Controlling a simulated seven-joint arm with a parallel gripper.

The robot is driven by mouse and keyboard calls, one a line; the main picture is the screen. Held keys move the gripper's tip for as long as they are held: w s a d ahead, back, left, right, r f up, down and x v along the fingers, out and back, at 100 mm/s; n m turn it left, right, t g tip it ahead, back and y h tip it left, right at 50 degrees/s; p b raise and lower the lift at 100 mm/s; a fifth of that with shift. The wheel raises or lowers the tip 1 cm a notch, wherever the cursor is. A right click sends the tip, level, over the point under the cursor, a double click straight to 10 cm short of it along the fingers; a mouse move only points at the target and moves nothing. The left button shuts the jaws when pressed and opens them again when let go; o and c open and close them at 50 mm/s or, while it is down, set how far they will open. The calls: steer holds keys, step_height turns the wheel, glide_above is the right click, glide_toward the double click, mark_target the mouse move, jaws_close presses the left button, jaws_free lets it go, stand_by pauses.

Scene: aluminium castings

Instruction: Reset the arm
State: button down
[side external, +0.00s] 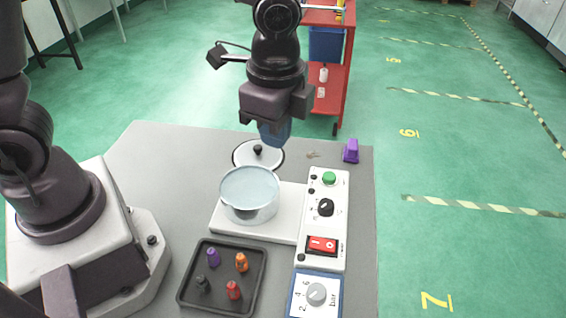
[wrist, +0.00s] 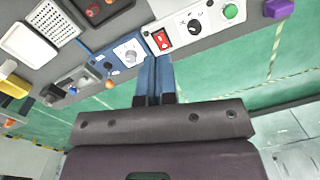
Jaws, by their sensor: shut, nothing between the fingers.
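My gripper (side external: 274,135) hangs from the upright arm above the back of the grey table in the side view. Its blue fingers are shut together and empty, pointing down. They are above and slightly right of the round lid (side external: 243,156) and behind the clear-topped metal pot (side external: 250,203). In the wrist view my gripper (wrist: 154,66) shows as two blue fingers side by side with nothing between them. The fingertips seem clear of everything, though the exact height over the table is hard to tell.
The pot stands on a white base beside a control panel (side external: 337,222) with a green button, black knob and red switch. A blue-edged dial box (side external: 316,293), black tray (side external: 222,247) with small coloured pieces and purple block (side external: 351,151) are nearby. A red cart (side external: 336,75) stands behind.

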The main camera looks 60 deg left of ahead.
steer(key=s+a+r+n+t, duration=0.5)
steer(key=s+a+r+n, duration=0.6)
steer(key=a+n, duration=0.1)
steer(key=shift+r+h, duration=0.2)
steer(key=shift+h, duration=0.2)
